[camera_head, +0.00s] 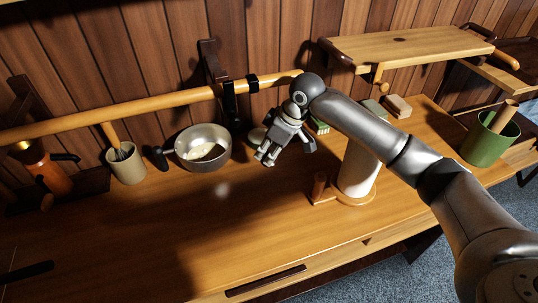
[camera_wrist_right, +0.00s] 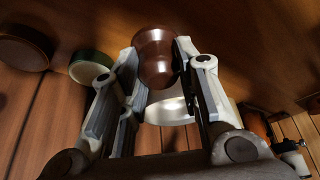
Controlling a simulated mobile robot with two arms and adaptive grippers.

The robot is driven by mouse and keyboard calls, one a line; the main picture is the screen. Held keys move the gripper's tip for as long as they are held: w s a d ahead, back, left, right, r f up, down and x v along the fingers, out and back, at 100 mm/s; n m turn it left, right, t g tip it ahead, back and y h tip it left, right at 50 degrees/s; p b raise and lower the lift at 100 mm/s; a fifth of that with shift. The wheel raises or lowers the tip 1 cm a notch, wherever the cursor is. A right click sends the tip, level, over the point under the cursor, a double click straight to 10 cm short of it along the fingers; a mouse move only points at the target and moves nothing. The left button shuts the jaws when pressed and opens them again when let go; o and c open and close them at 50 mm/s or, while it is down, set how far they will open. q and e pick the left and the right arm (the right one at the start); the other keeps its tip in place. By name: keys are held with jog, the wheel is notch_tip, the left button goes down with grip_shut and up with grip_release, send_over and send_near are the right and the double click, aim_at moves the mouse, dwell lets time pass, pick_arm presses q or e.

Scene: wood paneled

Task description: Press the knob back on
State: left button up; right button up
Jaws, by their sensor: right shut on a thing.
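My right gripper (camera_head: 268,158) is above the wooden counter, to the right of a metal pan (camera_head: 205,130) with a dark handle. In the right wrist view, my right gripper (camera_wrist_right: 157,65) is shut on a brown, rounded knob (camera_wrist_right: 157,50). The knob sits between the two fingers, and a pale, shiny round surface, probably the pan (camera_wrist_right: 170,110), shows behind it. In the head view I cannot make out the knob at the fingertips. The place where the knob fits is not clearly visible. My left gripper is not in view.
A white roll (camera_head: 357,172) stands right of the gripper, and a green pot (camera_head: 489,142) farther right. A wooden rail (camera_head: 150,103) crosses the wall. The front counter is clear.

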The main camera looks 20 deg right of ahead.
jog(key=s+d+r+m+h, duration=0.1)
jog(key=s+r+m, duration=0.1)
jog(key=s+m, duration=0.2)
jog(key=s+d+r+m+t+h+b, duration=0.1)
jog(key=s+r+m+h, duration=0.1)
jog(key=s+m, duration=0.3)
jog(key=shift+s+r+m, duration=0.3)
jog(key=shift+s+r, duration=0.55)
jog(key=shift+s, duration=1.5)
